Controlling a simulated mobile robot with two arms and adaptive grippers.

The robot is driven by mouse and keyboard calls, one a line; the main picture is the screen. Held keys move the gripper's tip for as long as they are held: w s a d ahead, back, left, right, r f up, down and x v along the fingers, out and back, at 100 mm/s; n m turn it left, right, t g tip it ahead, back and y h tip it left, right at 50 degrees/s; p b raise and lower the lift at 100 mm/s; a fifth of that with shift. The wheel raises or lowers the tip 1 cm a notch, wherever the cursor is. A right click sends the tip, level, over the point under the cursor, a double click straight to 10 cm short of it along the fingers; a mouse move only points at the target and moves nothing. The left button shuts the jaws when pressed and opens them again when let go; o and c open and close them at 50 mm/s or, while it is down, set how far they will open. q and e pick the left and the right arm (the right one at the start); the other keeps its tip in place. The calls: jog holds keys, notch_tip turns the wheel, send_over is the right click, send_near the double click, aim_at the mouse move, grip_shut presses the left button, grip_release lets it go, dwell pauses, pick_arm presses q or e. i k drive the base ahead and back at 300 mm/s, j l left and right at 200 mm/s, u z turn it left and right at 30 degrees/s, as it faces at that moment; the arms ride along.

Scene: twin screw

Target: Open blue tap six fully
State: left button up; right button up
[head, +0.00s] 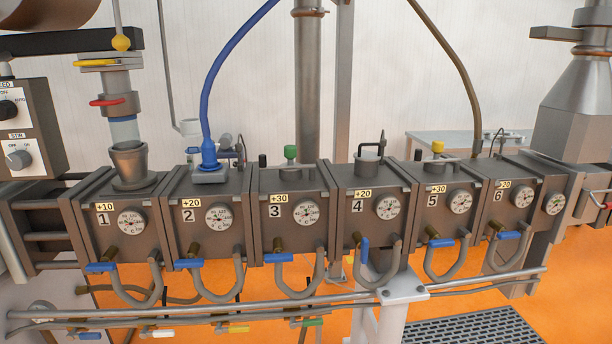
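Blue tap six (509,235) is at the right, below the grey barrel block marked 6 (517,192). Its blue lever lies about level, beside a brass fitting and above a grey U-shaped hose (517,265). The levers of blue tap one (102,267), tap two (188,263), tap three (278,258) and tap five (441,243) also lie about level. The lever of blue tap four (365,250) stands upright. Neither of my grippers shows in the head view, and nothing is touching tap six.
A pipe rail (260,306) with small coloured taps runs below the blocks. A white post (404,288) stands in front below block 4. A control box (28,125) is at the left and a steel hopper (578,110) at the right. Orange floor and a dark grating (470,328) lie below.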

aim_at(504, 235)
jog(key=z, duration=1.35)
jog(key=i+j+u, duration=0.1)
jog(key=i+j, duration=0.5)
